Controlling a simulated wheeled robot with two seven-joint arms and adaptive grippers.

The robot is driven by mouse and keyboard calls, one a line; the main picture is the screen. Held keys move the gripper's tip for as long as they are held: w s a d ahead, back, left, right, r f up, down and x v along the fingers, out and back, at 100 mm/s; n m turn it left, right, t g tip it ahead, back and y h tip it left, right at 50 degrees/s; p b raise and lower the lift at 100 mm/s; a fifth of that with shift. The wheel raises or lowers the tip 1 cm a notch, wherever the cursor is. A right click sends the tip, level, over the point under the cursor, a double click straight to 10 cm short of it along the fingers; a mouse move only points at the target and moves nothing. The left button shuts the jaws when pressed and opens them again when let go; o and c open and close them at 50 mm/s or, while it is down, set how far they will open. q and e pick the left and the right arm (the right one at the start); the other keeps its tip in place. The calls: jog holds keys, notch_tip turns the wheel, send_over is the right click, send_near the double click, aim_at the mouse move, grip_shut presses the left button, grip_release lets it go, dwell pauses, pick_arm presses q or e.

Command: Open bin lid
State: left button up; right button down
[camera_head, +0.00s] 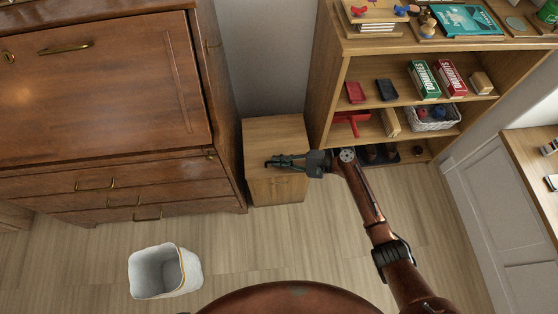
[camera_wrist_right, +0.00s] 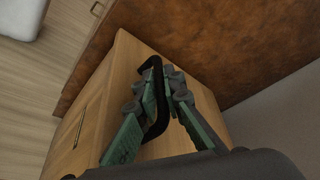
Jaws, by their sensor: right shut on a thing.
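The wooden bin (camera_head: 262,132) is a light-brown box standing on the floor between the dark cabinet and the shelf unit. Its top looks flat and closed in the head view. In the wrist view the bin (camera_wrist_right: 125,62) fills the middle, with a black curved handle (camera_wrist_right: 157,122) on its top. My right gripper (camera_head: 271,162) reaches in from the right over the bin's top. In the wrist view its green-grey fingers (camera_wrist_right: 165,85) are shut on the black handle. The fingers partly hide the handle. My left gripper is not in view.
A dark wooden cabinet (camera_head: 110,95) stands close on the bin's left. A shelf unit (camera_head: 340,100) with boxes and a basket stands on its right. A white open wastebasket (camera_head: 140,279) stands at the lower left. The floor in front of the bin is clear.

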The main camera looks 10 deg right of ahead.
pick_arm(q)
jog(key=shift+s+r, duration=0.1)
pick_arm(e)
jog(key=shift+r, duration=0.1)
dwell(0.4)
jog(key=shift+r, duration=0.15)
jog(key=shift+w+r+m+p, duration=0.15)
jog(key=shift+r+m+p, duration=0.15)
jog(key=shift+r+p, duration=0.25)
pick_arm(q)
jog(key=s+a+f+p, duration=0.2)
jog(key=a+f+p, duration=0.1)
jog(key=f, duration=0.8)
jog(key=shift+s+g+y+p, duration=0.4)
jog(key=shift+p, duration=0.05)
pick_arm(e)
jog(key=w+r+m+g+h, duration=0.1)
jog(key=w+r+m+g, duration=0.2)
jog(key=w+r, duration=0.4)
notch_tip(320, 180, up, 5)
jog(key=shift+f+m, duration=0.15)
jog(key=shift+m, duration=0.65)
